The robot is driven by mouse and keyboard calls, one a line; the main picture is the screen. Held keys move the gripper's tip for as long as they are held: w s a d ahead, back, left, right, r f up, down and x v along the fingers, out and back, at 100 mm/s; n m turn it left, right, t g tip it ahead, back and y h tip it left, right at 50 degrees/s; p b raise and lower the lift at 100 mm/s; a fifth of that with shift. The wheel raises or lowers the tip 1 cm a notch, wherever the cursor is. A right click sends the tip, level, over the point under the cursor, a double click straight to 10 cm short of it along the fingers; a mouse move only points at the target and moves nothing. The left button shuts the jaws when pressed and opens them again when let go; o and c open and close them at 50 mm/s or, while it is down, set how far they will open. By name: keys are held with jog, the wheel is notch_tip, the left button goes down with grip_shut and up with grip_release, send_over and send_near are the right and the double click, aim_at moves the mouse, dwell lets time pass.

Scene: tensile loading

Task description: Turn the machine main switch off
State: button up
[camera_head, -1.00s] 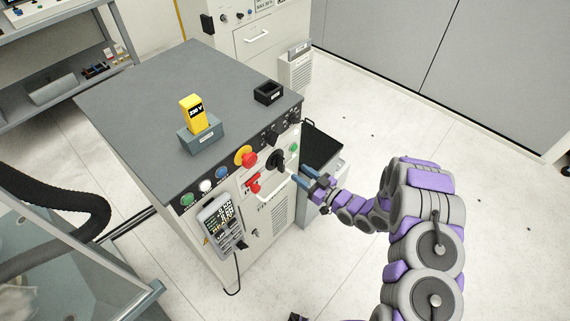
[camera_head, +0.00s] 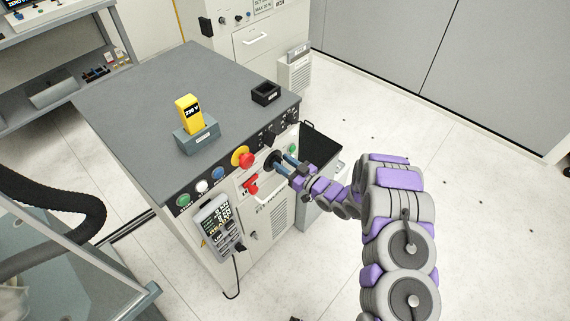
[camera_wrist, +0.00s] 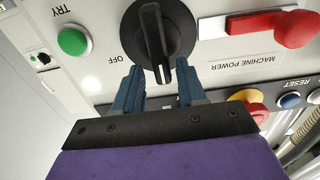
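A black rotary switch (camera_head: 273,160) sits on the machine's front panel, beside a red lever (camera_head: 251,185). In the wrist view the rotary switch (camera_wrist: 145,35) has a raised bar handle, nearly upright in the picture, with an "OFF" mark to its left. The red lever (camera_wrist: 272,25) is at upper right, above the words "MACHINE POWER". My gripper (camera_head: 284,166) is at the rotary switch. In the wrist view my gripper (camera_wrist: 160,88) is open. Its two blue fingers straddle the lower end of the bar handle, with visible gaps on both sides.
A green button (camera_wrist: 73,41) labelled "TRY" is close by on the panel. A red-and-yellow emergency button (camera_head: 245,158) and a handheld pendant (camera_head: 217,225) are to the left. A black-topped bin (camera_head: 320,150) stands right of the cabinet. The floor at right is clear.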

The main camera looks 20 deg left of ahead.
jog(key=shift+a+f, duration=0.1)
jog(key=shift+a, duration=0.35)
jog(key=c, duration=0.5)
jog(key=shift+d, duration=0.1)
grip_shut()
